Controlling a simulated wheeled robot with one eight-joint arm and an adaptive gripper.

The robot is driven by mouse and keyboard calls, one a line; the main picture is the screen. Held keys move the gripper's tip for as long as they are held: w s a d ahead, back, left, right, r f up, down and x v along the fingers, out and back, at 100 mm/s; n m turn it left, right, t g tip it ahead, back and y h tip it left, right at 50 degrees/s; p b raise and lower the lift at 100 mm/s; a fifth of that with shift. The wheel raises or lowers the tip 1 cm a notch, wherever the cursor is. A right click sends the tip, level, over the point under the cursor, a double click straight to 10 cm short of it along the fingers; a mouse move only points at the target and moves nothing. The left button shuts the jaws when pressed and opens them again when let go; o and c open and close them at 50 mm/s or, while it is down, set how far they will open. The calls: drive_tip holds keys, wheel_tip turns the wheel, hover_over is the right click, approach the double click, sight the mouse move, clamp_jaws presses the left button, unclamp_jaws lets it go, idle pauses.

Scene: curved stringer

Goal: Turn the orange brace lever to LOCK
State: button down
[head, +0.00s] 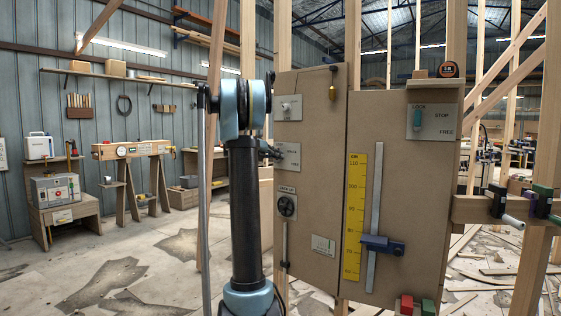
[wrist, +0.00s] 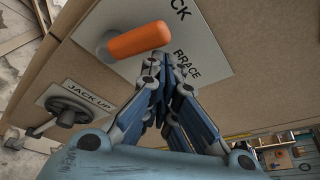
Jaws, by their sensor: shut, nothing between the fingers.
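The orange brace lever (wrist: 140,39) shows in the wrist view on a white plate (wrist: 212,58) that reads BRACE, with a partly cut-off word ending in "CK". Its grey pivot is at the left end and its orange handle points right in the picture. My gripper (wrist: 166,62) is shut and empty, its fingertips just below the handle's free end; whether they touch it I cannot tell. In the head view my gripper (head: 270,151) is at a white plate (head: 291,157) on the brown panel, and the lever is hidden there.
The brown panel (head: 318,210) carries a JACK UP knob (head: 287,206), another small plate (head: 288,108) above, and a yellow scale (head: 355,215) with a blue slider (head: 382,245). A teal lever (head: 417,118) sits on a LOCK/FREE plate. Clamps (head: 497,202) jut out at right.

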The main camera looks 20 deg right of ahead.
drive_tip(key=shift+w+a+r, duration=0.25)
drive_tip(key=shift+w+r, duration=0.2)
drive_tip(key=shift+w, duration=0.1)
drive_tip(key=shift+w+r, duration=0.1)
idle(0.4)
drive_tip(key=s+a, duration=0.4)
drive_tip(key=a, duration=0.4)
drive_tip(key=shift+s+a, duration=0.2)
drive_tip(key=shift+s, duration=0.05)
idle(0.3)
idle(0.4)
